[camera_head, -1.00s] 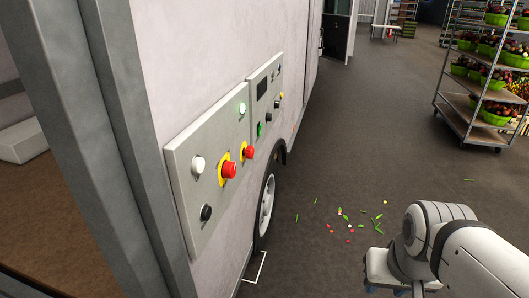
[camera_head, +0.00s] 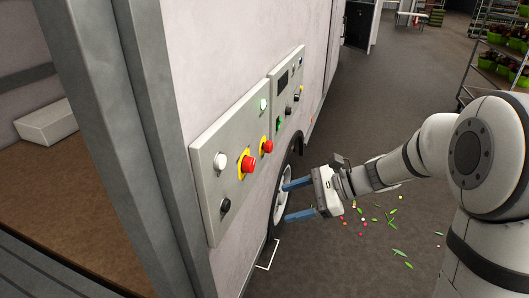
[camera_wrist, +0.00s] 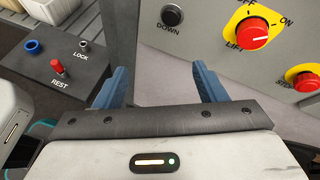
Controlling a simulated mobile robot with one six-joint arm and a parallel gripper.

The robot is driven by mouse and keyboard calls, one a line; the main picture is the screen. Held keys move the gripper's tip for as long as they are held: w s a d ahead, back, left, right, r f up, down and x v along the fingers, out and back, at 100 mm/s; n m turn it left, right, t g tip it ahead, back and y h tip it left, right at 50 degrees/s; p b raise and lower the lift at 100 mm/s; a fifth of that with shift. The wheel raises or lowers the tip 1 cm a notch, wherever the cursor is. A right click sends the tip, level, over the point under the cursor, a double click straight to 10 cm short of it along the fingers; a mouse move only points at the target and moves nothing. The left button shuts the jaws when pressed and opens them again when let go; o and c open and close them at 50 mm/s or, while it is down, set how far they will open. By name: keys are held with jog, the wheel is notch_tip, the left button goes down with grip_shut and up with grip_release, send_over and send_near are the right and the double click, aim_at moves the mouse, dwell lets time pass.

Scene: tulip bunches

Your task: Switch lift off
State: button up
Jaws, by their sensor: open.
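The lift switch (camera_head: 247,164) is a red knob on a yellow plate on the grey control panel (camera_head: 200,190). In the wrist view the lift switch (camera_wrist: 252,32) is at the upper right, marked LIFT, with OFF and ON above it. I cannot tell surely which mark it points to. A green lamp (camera_head: 263,104) glows at the panel's top. My gripper (camera_head: 286,202) is open and empty, to the right of the panel and apart from it. In the wrist view my gripper (camera_wrist: 162,75) has its two blue fingers spread below the panel, not touching the switch.
A red STOP knob (camera_wrist: 307,80) sits close to the switch. A black DOWN button (camera_wrist: 172,15) and a white button (camera_head: 220,160) share the panel. A second panel (camera_head: 288,88) adjoins it. A wheel (camera_head: 284,195) is behind my gripper. Open floor lies to the right.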

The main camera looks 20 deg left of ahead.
aim_at(253, 166)
jog(key=w+a+f+m+t+y+p, duration=0.1)
jog(key=w+a+m+t+y, duration=0.1)
jog(key=w+a+m+y, duration=0.3)
jog(key=w+a+f+m+t+y+p, duration=0.1)
jog(key=w+m, duration=0.2)
jog(key=w, duration=0.4)
jog(key=shift+t, duration=0.3)
jog(key=a, duration=0.2)
jog(key=a+p, duration=0.1)
jog(key=a, duration=0.2)
jog(key=a+p, duration=0.1)
jog(key=a, duration=0.1)
jog(key=shift+w+a+r, duration=0.2)
jog(key=shift+w+a, duration=0.05)
jog(key=shift+a, duration=0.05)
jog(key=shift+c, duration=0.3)
